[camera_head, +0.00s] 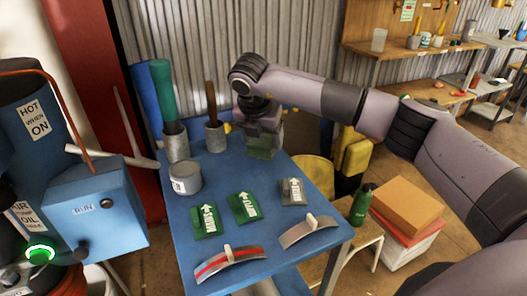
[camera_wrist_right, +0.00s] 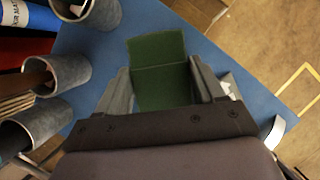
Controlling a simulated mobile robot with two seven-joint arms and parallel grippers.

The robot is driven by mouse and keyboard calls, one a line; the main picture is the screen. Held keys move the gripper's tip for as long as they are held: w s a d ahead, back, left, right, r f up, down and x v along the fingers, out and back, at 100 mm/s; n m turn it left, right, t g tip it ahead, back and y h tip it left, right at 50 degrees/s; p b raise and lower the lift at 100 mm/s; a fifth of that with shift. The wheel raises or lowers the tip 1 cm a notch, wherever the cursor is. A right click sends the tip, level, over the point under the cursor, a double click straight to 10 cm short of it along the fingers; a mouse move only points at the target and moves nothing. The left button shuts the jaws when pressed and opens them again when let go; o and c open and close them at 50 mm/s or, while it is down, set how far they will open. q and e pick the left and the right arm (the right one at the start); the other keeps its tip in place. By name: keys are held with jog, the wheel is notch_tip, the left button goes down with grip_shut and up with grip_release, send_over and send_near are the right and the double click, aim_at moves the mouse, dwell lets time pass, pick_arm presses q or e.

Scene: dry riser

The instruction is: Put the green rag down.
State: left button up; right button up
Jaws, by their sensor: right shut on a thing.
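My right gripper (camera_head: 262,135) points down over the far right part of the blue table (camera_head: 190,232). It is shut on the green rag (camera_head: 262,153), which shows below the fingers. In the right wrist view the rag (camera_wrist_right: 161,85) sits between the two fingers (camera_wrist_right: 164,92), with a fold across it. The rag is low over the tabletop; I cannot tell whether it touches it. My left gripper is not in view.
Two grey cups (camera_head: 176,147) (camera_head: 215,138) with handles and a grey tin (camera_head: 186,178) stand left of the gripper. Green labelled pieces (camera_head: 205,220) (camera_head: 245,207), a grey one (camera_head: 293,191) and two curved gauges (camera_head: 229,262) (camera_head: 307,231) lie nearer. Some blue tabletop between is bare.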

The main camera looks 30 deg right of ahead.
aim_at(262, 144)
jog(key=shift+f, duration=2.1)
jog(key=shift+f, duration=0.2)
jog(key=o, duration=0.9)
jog(key=shift+o, duration=0.2)
jog(key=shift+r, duration=0.15)
jog(key=shift+r, duration=0.2)
jog(key=v, duration=1.1)
jog(key=shift+a+r, duration=0.15)
jog(key=shift+r, duration=0.15)
